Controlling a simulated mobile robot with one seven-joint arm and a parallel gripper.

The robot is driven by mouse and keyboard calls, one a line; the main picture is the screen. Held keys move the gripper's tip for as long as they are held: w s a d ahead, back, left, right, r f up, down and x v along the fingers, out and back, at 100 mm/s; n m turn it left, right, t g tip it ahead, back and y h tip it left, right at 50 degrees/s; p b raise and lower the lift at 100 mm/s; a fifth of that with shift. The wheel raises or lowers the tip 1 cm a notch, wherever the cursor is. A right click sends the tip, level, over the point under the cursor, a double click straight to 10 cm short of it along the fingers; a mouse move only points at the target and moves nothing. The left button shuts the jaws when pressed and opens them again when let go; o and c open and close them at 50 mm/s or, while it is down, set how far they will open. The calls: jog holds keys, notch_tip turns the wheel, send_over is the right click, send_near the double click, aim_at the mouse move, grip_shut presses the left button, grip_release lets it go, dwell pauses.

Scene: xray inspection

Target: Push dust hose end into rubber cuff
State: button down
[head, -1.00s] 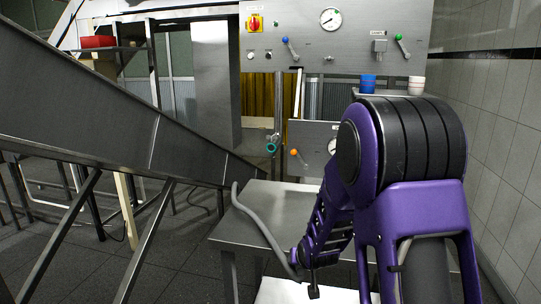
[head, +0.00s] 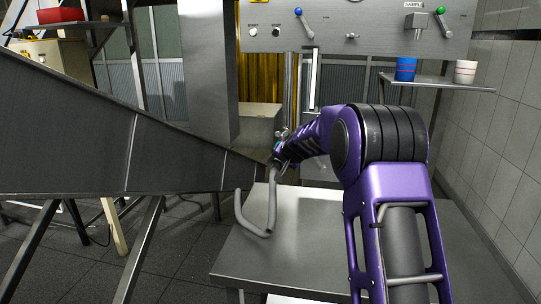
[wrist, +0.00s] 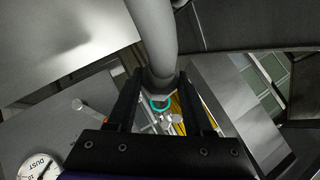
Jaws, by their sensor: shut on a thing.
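The grey dust hose (head: 270,210) hangs in a loop over the front of the steel table in the head view. My gripper (head: 280,160) is shut on the hose near its end, at the right end of the sloping chute. In the wrist view the hose (wrist: 152,35) runs down between the two fingers of my gripper (wrist: 162,82). A teal ring, which looks like the rubber cuff (wrist: 160,107), shows just past the hose end. Whether the hose end touches or enters the cuff cannot be told. In the head view my gripper mostly hides the cuff.
The steel table (head: 320,245) is bare at its front. The sloping steel chute (head: 130,140) lies close on the left. A blue cup (head: 405,69) and a white cup (head: 466,71) stand on a shelf at right. A dust gauge (wrist: 39,168) shows in the wrist view.

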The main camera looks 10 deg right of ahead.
jog(key=shift+w+a+r, duration=0.15)
jog(key=shift+w+r, duration=0.25)
jog(key=shift+w, duration=0.2)
jog(key=shift+s, duration=0.1)
jog(key=shift+s+b, duration=0.1)
jog(key=shift+b, duration=0.3)
jog(key=shift+w+r+p, duration=0.2)
jog(key=shift+w+p, duration=0.1)
jog(key=shift+p, duration=0.25)
jog(key=shift+w+d+f+p, duration=0.1)
jog(key=shift+w+d+p, duration=0.2)
jog(key=shift+w+p, duration=0.45)
jog(key=shift+w+d+p, duration=0.35)
jog(key=shift+w+p, duration=0.15)
jog(key=shift+w, duration=0.5)
jog(key=shift+w+d+f+p, duration=0.1)
jog(key=shift+w+d+p, duration=0.2)
jog(key=shift+w+p, duration=0.45)
jog(key=shift+w+d+p, duration=0.2)
jog(key=shift+w, duration=0.45)
jog(key=shift+w+d+p, duration=0.15)
jog(key=shift+w+d, duration=0.05)
jog(key=shift+w, duration=0.45)
dwell(2.5)
